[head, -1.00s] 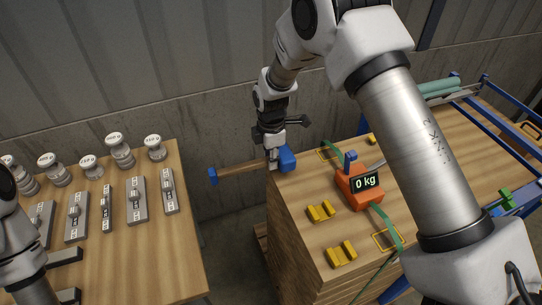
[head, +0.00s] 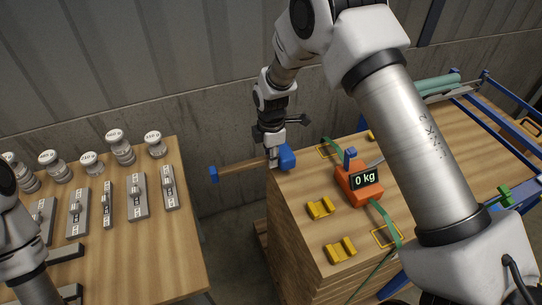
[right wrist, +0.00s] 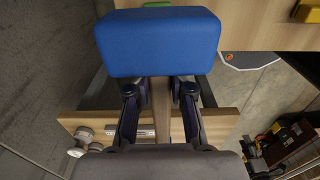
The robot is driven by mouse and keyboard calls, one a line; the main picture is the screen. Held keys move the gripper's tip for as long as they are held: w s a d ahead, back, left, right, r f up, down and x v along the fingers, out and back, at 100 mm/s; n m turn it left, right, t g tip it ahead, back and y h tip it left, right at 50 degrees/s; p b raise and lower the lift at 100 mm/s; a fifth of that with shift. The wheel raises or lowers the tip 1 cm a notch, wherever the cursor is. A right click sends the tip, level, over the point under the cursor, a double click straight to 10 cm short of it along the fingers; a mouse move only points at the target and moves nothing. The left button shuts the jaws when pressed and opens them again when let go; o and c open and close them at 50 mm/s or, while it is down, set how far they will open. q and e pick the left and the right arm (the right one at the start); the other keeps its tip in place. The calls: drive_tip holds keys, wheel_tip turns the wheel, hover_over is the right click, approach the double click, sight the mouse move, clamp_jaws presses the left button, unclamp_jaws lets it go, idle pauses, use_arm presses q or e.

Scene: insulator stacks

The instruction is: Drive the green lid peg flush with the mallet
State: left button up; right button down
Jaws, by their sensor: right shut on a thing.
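The mallet has a blue head (head: 287,157) and a wooden handle (head: 240,167) with a blue end cap to the left. My right gripper (head: 272,160) is shut on the handle close to the head and holds the mallet at the left edge of the plywood stack. In the right wrist view the blue head (right wrist: 157,43) is across the top, with the fingers (right wrist: 160,92) on either side of the handle. I cannot clearly pick out a green lid peg; a small green patch (right wrist: 157,4) shows behind the head. My left gripper is out of frame.
An orange device (head: 358,184) reading 0 kg sits on the plywood stack (head: 300,205), beside a green strap (head: 385,218) and yellow blocks (head: 320,208). Weights (head: 115,140) stand on the left table. A gap separates table and stack. A blue frame (head: 505,150) is at right.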

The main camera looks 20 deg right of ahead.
drive_tip(key=shift+w+r+p, duration=0.15)
drive_tip(key=shift+r+p, duration=0.45)
wheel_tip(320, 180, up, 4)
drive_tip(key=p, duration=0.3)
drive_tip(key=shift+f, duration=0.1)
drive_tip(key=shift+f, duration=0.1)
